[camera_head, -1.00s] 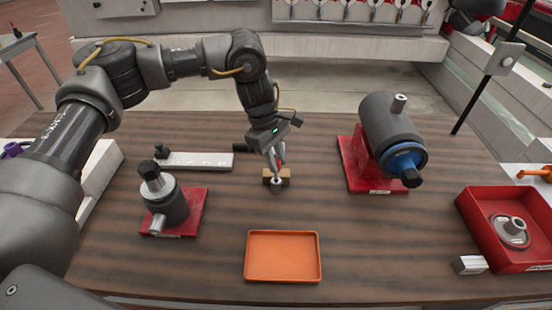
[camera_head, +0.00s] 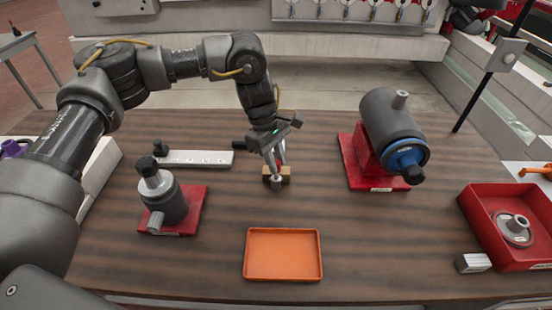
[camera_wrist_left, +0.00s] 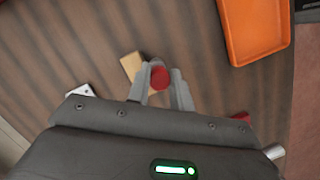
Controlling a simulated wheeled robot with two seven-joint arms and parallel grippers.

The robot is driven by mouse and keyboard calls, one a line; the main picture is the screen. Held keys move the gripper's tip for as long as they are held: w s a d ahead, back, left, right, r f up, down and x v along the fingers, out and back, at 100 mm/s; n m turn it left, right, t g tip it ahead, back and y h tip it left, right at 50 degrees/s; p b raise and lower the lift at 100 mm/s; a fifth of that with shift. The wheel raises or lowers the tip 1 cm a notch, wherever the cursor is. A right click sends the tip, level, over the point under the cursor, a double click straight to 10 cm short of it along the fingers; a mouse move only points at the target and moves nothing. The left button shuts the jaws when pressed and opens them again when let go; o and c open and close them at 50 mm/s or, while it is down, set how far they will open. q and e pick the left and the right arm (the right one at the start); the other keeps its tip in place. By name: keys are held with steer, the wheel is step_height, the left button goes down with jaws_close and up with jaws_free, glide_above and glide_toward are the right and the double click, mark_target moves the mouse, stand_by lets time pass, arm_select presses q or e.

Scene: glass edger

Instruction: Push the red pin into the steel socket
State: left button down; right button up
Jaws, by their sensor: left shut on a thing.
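The red pin (camera_wrist_left: 160,77) shows in the left wrist view as a round red end between the two fingers of my left gripper (camera_wrist_left: 165,85). My left gripper (camera_head: 275,172) is shut on it, pointing down at the middle of the table. In the head view the fingers mostly hide the pin. The steel socket (camera_head: 277,184) is a small grey cylinder at the fingertips, in front of a wooden block (camera_head: 285,172). I cannot tell how deep the pin sits in the socket. My right gripper is not in view.
An orange tray (camera_head: 283,278) lies in front. A grey cylinder on a red base (camera_head: 187,226) stands left, a pale strip (camera_head: 200,158) behind it. A larger grey machine (camera_head: 388,118) and a red bin (camera_head: 475,213) are right. Bare wood surrounds the socket.

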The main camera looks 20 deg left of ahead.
arm_select(q)
steer(key=shift+f+b, duration=1.15)
steer(key=shift+f, duration=0.5)
steer(key=c, duration=1.2)
jaws_free()
steer(key=shift+r, duration=0.1)
steer(key=shift+o, duration=0.2)
steer(key=shift+a+r, duration=0.1)
steer(key=shift+r, duration=0.2)
steer(key=b+v, duration=0.1)
steer(key=v, duration=0.9)
steer(key=shift+r, duration=0.15)
